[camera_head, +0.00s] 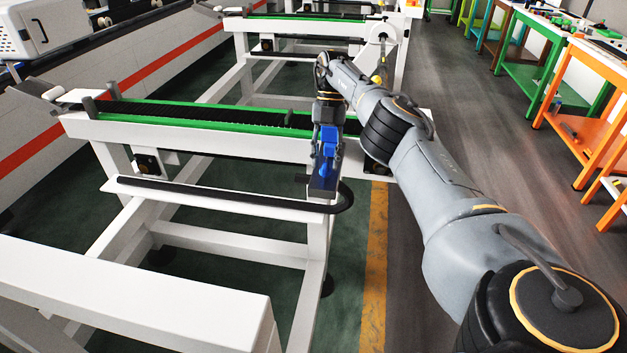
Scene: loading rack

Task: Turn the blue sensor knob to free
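My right arm reaches in from the lower right, and its wrist bends down at the right end of the near white rack (200,142). My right gripper (328,152) is at the rack's front right corner, seen small and from behind, with blue parts showing at its end. Just below it is a dark blue block (322,184) at the end of the rack's lower rail. I cannot make out the blue sensor knob separately there, nor whether the fingers touch it or are closed. My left gripper is not in view.
A black hose (230,195) runs along the lower rail and loops around the right corner post. Green-edged conveyor tracks (180,112) lie on the rack. Another rack stands behind. Orange (585,125) and green tables line the right side, with open floor (470,110) between.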

